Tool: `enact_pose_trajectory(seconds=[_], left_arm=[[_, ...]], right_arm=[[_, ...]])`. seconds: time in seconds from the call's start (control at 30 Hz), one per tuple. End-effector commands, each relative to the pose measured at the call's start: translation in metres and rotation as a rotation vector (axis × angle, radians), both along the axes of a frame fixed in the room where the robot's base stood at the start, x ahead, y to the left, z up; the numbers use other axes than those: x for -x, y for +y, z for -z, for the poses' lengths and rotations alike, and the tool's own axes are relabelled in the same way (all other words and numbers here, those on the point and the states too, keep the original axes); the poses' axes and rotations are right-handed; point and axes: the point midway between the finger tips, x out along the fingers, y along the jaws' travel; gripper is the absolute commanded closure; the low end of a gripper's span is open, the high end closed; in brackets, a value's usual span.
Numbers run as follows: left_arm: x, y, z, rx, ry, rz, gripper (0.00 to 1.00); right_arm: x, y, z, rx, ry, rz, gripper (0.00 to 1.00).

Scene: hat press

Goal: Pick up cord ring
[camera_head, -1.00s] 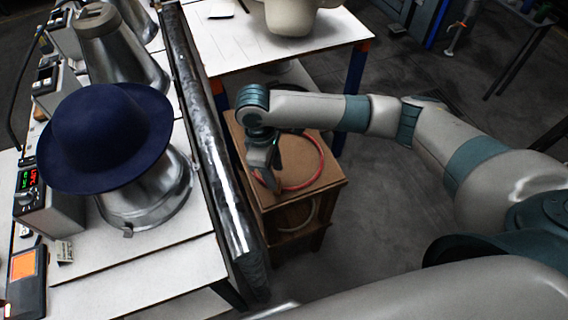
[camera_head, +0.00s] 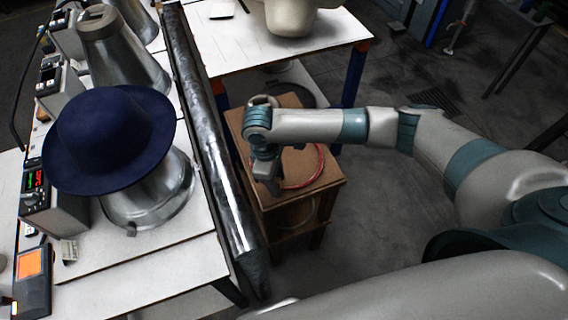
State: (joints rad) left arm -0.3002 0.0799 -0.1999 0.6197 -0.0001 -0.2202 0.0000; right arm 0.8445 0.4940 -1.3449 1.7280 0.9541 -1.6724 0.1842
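The cord ring (camera_head: 318,174) is a thin red loop lying on top of a small brown wooden stand (camera_head: 328,181) in the middle of the view. My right gripper (camera_head: 268,186) points down over the left part of the ring. The gripper and wrist hide the ring's left side and part of its back. I cannot tell whether the fingers touch the cord or are apart. My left gripper is out of view.
A long dark metallic bar (camera_head: 222,165) runs along the bench edge, close left of my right gripper. A navy hat (camera_head: 110,138) sits on a metal form on the bench. A white table (camera_head: 235,50) stands behind the stand. Floor right of the stand is clear.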

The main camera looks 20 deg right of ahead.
Motion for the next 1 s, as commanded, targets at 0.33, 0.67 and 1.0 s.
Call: enact_pose_trajectory(seconds=[0.33,0.67,1.0], left_arm=[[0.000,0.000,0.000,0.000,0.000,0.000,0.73],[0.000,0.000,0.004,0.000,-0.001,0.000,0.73],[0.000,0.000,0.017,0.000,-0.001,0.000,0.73]], right_arm=[[0.000,0.000,0.000,0.000,0.000,0.000,1.00],[-0.001,0.000,-0.009,-0.002,-0.003,0.001,1.00],[0.017,-0.002,-0.049,-0.002,0.000,-0.002,1.00]])
